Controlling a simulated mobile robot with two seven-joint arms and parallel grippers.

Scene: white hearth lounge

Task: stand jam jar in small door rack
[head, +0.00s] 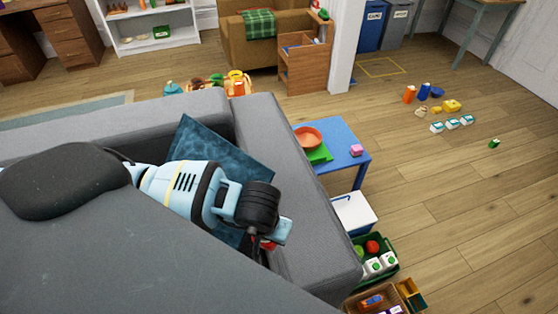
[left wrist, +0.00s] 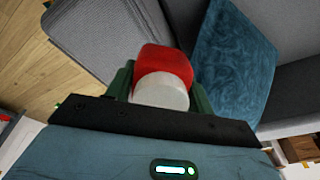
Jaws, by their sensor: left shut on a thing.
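The jam jar (left wrist: 166,64) is red with a white end piece facing the camera in the left wrist view. My left gripper (left wrist: 163,88) is shut on it, with a dark green finger on each side. In the head view my left gripper (head: 266,243) hangs over the grey sofa, and only a bit of red from the jar (head: 268,244) shows below it. The sofa and a blue cushion lie beneath and behind the jar. I cannot make out a small door rack in either view. My right gripper is not in view.
The grey sofa (head: 285,150) with a blue cushion (head: 240,150) fills the near left. Beyond its arm stand a blue table (head: 345,132), a white box (head: 355,215) and a green crate (head: 386,274). Loose items lie on the far floor. The wooden floor at right (head: 460,210) is clear.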

